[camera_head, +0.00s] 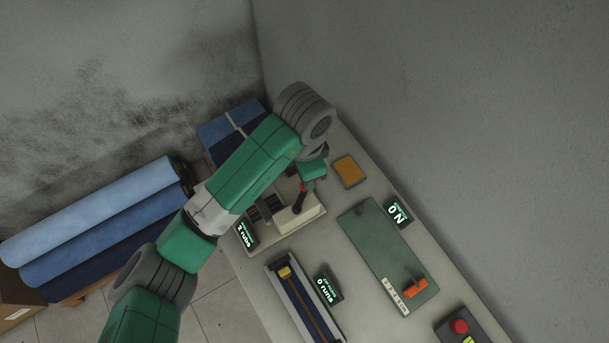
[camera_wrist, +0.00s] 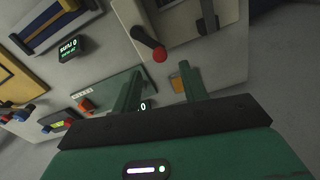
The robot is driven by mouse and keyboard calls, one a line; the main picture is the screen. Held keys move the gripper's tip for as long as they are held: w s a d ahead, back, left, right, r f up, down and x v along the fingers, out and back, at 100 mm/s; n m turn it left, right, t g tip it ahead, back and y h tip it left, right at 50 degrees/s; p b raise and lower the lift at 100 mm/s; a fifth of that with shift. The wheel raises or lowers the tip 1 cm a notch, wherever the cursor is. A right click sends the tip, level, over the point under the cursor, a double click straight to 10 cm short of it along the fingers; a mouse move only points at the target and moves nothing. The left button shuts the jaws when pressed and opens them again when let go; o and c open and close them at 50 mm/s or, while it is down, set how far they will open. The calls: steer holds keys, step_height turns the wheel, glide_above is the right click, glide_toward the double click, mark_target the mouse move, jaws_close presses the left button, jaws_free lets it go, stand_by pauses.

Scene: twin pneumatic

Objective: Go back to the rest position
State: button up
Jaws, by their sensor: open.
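My gripper (camera_head: 309,178) is above the back part of the bench, close to a black lever with a red knob (camera_head: 299,202). In the wrist view my gripper (camera_wrist: 160,68) has its two green fingers apart, with nothing seen held between them. The lever's red knob (camera_wrist: 160,55) shows just past the fingertips; whether it touches them I cannot tell. My arm reaches across the bench from the lower left of the head view and partly hides the lever's pale base (camera_head: 312,213).
The bench carries a yellow-orange pad (camera_head: 349,171), a green plate (camera_head: 375,245) with an orange piece (camera_head: 414,287), a framed slide (camera_head: 300,300), several small displays and a red button (camera_head: 459,326). Blue rolls (camera_head: 100,210) lie left. A grey wall (camera_head: 440,110) borders the bench on the right.

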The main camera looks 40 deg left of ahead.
steer(key=shift+r, duration=0.95)
